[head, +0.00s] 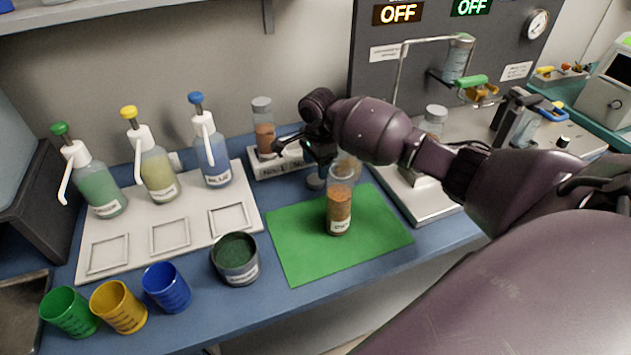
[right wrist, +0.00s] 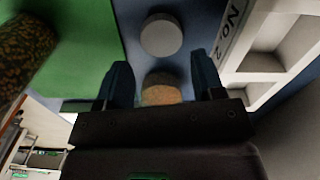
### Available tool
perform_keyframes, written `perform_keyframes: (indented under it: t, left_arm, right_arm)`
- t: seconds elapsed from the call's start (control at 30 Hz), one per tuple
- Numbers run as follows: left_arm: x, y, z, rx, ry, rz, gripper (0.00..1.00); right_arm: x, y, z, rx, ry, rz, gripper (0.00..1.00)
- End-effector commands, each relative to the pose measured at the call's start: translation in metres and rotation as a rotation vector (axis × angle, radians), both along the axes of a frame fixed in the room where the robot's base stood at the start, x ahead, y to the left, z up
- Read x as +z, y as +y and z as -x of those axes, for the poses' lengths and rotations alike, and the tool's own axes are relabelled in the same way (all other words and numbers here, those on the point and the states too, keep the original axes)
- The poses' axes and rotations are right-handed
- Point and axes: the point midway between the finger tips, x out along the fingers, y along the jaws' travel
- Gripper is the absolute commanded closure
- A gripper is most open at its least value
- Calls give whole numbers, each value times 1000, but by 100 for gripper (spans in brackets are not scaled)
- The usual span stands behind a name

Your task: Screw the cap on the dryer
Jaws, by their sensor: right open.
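The dryer (head: 339,208), a clear tube of orange granules, stands upright on the green mat (head: 290,255); its mouth seems uncapped. Part of it shows at the upper left of the right wrist view (right wrist: 22,52). A round grey cap (head: 315,181) lies on the blue table just behind the mat; it also shows in the right wrist view (right wrist: 161,35). My right gripper (right wrist: 162,78) is open. It is above the table behind the dryer, near the cap, with a round orange-grained thing (right wrist: 160,94) showing between its fingers. My left gripper is out of view.
A rack (head: 282,162) holding a grey-capped bottle (head: 264,130) stands behind. Pump bottles on a white tray (head: 133,243), a dark jar (head: 236,262) and coloured cups (head: 167,290) are to the left. A metal-based stand (head: 440,202) is to the right.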

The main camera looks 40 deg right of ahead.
Motion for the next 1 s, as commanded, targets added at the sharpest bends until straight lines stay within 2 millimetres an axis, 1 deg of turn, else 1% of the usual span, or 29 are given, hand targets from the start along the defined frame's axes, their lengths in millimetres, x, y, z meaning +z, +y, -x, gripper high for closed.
perform_keyframes:
  t: [0.03, 0.1, 0.2, 0.3, 0.4, 0.7, 0.93, 1.0]
  left_arm:
    - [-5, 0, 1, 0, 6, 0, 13]
    - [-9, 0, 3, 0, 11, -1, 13]
    - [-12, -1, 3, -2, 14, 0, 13]
    - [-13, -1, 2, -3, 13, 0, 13]
    - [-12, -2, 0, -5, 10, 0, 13]
    - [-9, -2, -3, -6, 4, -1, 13]
    - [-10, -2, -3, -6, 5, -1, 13]
    - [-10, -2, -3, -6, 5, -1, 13]
  right_arm:
    - [-9, 0, 0, 0, 5, 1, 38]
    - [-19, 1, -1, 0, 6, 1, 38]
    - [-34, 2, -2, 0, 8, 0, 38]
    - [-45, 2, -2, 0, 6, 1, 38]
    - [-48, 2, -2, 0, 4, 1, 38]
    - [-46, 2, -2, 0, 1, 1, 38]
    - [-47, 2, -2, 0, 1, 1, 73]
    - [-47, 2, -2, 0, 1, 1, 74]
